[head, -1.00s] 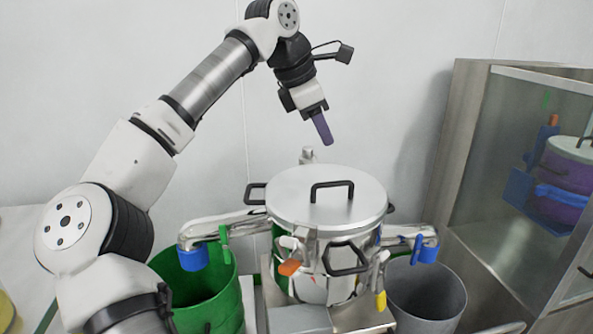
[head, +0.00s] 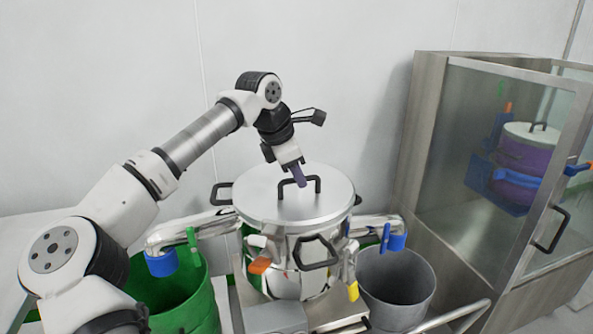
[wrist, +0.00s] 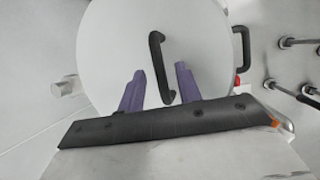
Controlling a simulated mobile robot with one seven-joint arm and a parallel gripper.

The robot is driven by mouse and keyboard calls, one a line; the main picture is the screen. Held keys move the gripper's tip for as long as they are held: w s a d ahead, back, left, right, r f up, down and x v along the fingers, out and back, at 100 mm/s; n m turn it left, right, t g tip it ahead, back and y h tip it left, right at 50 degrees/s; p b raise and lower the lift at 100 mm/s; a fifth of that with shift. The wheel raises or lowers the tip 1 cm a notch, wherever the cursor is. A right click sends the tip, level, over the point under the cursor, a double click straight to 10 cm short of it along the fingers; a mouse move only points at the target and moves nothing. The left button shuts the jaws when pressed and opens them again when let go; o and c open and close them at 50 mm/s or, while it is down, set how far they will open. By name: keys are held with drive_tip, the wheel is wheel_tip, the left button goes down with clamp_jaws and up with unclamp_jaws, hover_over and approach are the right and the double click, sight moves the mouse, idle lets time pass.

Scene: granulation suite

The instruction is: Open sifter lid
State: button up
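The sifter lid (head: 262,205) is a round, flat silver disc, seated level on the steel sifter body (head: 285,280). A black bar handle (head: 318,185) stands at its centre, and it also shows in the wrist view (wrist: 158,62). My gripper (head: 302,184) is above the lid, just left of and partly in front of the handle in the head view. In the wrist view its two purple fingers (wrist: 161,71) are apart, with the handle's near end between their tips. Whether the handle is deep between them is unclear. The fingers do not grip it.
A green bin (head: 185,305) stands left of the sifter and a grey bin (head: 398,290) right of it, under side outlets with blue ends. Black side handles and an orange-tipped clamp (head: 260,266) ring the body. A glass-doored cabinet (head: 480,130) stands at right.

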drive_tip(key=shift+f, duration=0.15)
drive_tip(key=shift+c, duration=0.2)
clamp_jaws()
drive_tip(key=shift+w+d, duration=0.1)
drive_tip(key=shift+d, duration=0.05)
